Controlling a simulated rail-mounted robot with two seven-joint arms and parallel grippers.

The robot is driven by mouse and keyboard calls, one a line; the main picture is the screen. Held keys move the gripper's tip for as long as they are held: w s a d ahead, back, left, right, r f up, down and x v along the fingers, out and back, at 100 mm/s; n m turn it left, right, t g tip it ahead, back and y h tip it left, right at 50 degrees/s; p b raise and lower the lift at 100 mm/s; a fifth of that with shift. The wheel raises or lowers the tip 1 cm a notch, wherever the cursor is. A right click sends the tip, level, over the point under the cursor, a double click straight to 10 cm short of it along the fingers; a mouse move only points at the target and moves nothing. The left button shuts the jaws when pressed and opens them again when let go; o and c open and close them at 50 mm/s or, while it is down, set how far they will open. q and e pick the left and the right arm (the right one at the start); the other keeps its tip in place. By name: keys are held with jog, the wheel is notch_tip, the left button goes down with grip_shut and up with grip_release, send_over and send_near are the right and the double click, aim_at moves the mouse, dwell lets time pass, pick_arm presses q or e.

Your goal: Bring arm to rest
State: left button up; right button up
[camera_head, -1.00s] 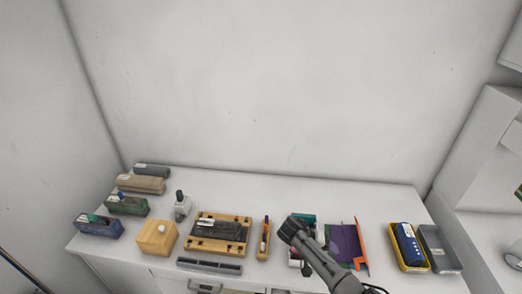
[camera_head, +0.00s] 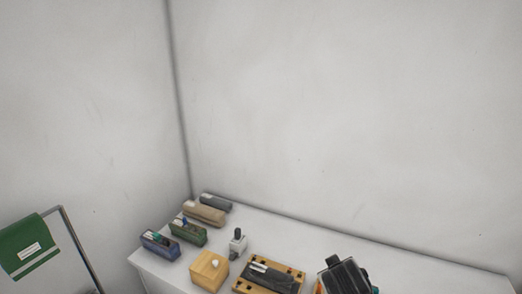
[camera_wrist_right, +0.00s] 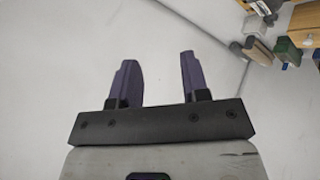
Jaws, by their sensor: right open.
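My right gripper (camera_wrist_right: 154,80) shows in the right wrist view with its two purple fingers apart and nothing between them. Plain pale surface lies beyond the fingers. In the head view part of my arm (camera_head: 345,276) shows at the bottom edge, right of the wooden tray; its fingers cannot be made out there. My left gripper is in neither view.
The white table (camera_head: 330,247) holds a wooden tray (camera_head: 240,287) with a dark item, a wooden box (camera_head: 209,271), a small grey bottle (camera_head: 238,243), blue (camera_head: 160,245) and green (camera_head: 188,232) holders, and a tan block (camera_head: 204,213). A green cloth (camera_head: 27,247) hangs on a rail at left.

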jog(key=s+t+y+p, duration=0.1)
jog(key=s+y+p, duration=0.2)
jog(key=s, duration=1.7)
jog(key=s+f+m+g+p, duration=0.1)
jog(key=s+f+g, duration=0.2)
jog(key=s+f, duration=0.4)
jog(key=s+d+f+g+p, duration=0.1)
jog(key=s+f+g, duration=0.2)
jog(key=s+f, duration=0.4)
jog(key=s, duration=0.8)
jog(key=shift+d+f+m, duration=0.25)
jog(key=shift+f+m, duration=0.15)
jog(key=shift+s, duration=0.1)
